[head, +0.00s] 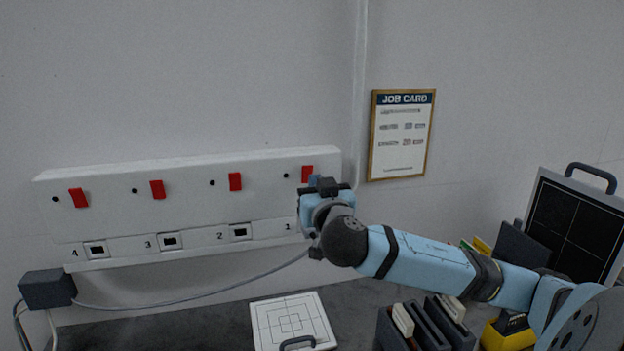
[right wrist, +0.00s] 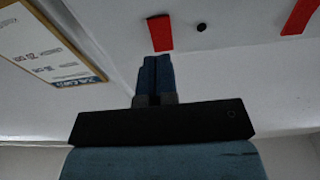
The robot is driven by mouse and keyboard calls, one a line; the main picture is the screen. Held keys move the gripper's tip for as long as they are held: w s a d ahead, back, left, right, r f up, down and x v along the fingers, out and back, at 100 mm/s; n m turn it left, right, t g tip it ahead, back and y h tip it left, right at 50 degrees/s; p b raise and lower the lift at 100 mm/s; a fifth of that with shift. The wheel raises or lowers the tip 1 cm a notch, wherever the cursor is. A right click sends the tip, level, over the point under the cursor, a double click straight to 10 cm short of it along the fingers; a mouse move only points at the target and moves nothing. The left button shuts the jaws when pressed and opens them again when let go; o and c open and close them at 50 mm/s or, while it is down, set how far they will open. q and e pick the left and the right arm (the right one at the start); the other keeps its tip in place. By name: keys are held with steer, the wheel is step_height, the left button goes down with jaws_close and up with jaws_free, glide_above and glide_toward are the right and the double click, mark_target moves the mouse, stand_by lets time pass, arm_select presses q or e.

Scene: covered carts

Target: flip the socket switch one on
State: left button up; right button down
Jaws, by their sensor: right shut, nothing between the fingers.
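A white socket panel (head: 110,212) on the wall carries a row of red switches above sockets numbered 4, 3, 2 and 1 from left to right. The switch above number 1 (head: 307,174) is at the right end, with a small dark dot to its left. My right gripper (head: 314,181) is in front of the panel's right end, over socket 1, which it hides. In the right wrist view its fingers (right wrist: 155,72) are shut and empty, with their tips just short of the red switch (right wrist: 160,33). I cannot tell whether they touch. My left gripper is out of view.
A grey cable (head: 190,305) runs from a dark box (head: 48,289) towards socket 1. A white gridded board (head: 292,322) with a handle lies on the dark counter. A dark file rack (head: 428,325) stands below my right arm. A framed job card (head: 401,135) hangs to the right.

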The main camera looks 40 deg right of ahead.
mark_target(309, 171)
steer(key=shift+x, duration=1.15)
steer(key=shift+w+d, duration=0.15)
steer(key=shift+w, duration=0.1)
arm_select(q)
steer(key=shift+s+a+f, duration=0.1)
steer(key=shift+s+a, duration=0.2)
arm_select(e)
steer(key=shift+w, duration=0.1)
arm_select(q)
steer(key=shift+p, duration=0.35)
